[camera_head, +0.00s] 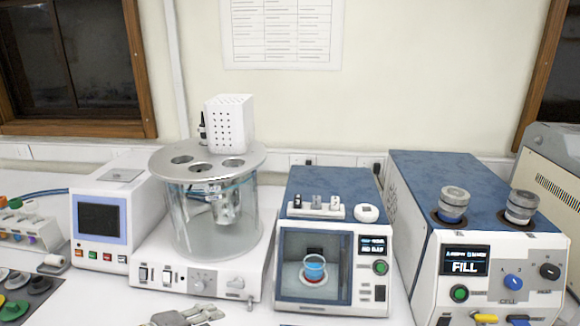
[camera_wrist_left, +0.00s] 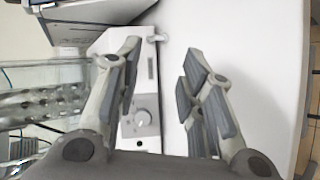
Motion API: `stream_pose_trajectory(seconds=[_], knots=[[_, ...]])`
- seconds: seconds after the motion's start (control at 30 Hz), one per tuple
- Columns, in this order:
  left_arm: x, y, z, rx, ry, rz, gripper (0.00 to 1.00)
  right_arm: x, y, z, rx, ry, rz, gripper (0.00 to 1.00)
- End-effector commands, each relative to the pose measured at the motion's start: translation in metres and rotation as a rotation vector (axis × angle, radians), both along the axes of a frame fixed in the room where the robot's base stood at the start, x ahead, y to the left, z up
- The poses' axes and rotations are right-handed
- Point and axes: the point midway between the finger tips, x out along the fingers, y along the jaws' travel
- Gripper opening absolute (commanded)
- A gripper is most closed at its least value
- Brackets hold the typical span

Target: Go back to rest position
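My left gripper (camera_head: 186,315) shows at the bottom edge of the head view, in front of the glass bath unit (camera_head: 205,205); only its tip part is visible there. In the left wrist view my left gripper (camera_wrist_left: 162,75) is open, its two grey padded fingers spread wide with nothing between them. The white control panel with a dial (camera_wrist_left: 142,117) lies behind the left finger. My right gripper is not in view.
A blue-topped tester (camera_head: 325,182) with a beaker (camera_head: 314,268) inside stands at centre. A larger FILL machine (camera_head: 440,180) is to the right. A white box with a screen (camera_head: 130,205) and coloured caps (camera_head: 14,308) are at left. Bare white bench (camera_wrist_left: 225,30) shows in the wrist view.

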Motion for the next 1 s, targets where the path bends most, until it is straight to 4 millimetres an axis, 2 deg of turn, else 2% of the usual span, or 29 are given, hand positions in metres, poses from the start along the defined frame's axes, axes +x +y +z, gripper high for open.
stream_pose_trajectory(seconds=[0.03, 0.1, 0.2, 0.3, 0.4, 0.6, 0.83, 1.0], knots=[[-0.024, -0.018, -0.018, 0.085, 0.004, -0.073, 0.36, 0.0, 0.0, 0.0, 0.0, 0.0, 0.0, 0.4], [-0.058, -0.036, -0.038, 0.237, -0.005, -0.184, 0.36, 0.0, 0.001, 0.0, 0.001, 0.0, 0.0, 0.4], [-0.107, -0.052, -0.06, 0.454, -0.016, -0.346, 0.36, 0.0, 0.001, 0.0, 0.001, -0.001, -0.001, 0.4], [-0.151, -0.058, -0.073, 0.646, -0.018, -0.487, 0.36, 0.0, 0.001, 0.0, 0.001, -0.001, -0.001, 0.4], [-0.186, -0.056, -0.078, 0.799, -0.005, -0.598, 0.36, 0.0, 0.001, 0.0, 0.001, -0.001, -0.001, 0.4], [-0.236, -0.044, -0.076, 0.997, 0.042, -0.753, 0.36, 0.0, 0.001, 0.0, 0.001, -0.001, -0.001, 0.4], [-0.286, -0.024, -0.066, 1.149, 0.127, -0.89, 0.36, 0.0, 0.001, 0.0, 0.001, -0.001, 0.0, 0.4], [-0.277, -0.024, -0.103, 1.15, 0.14, -0.906, 0.36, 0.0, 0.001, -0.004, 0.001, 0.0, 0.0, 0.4]])
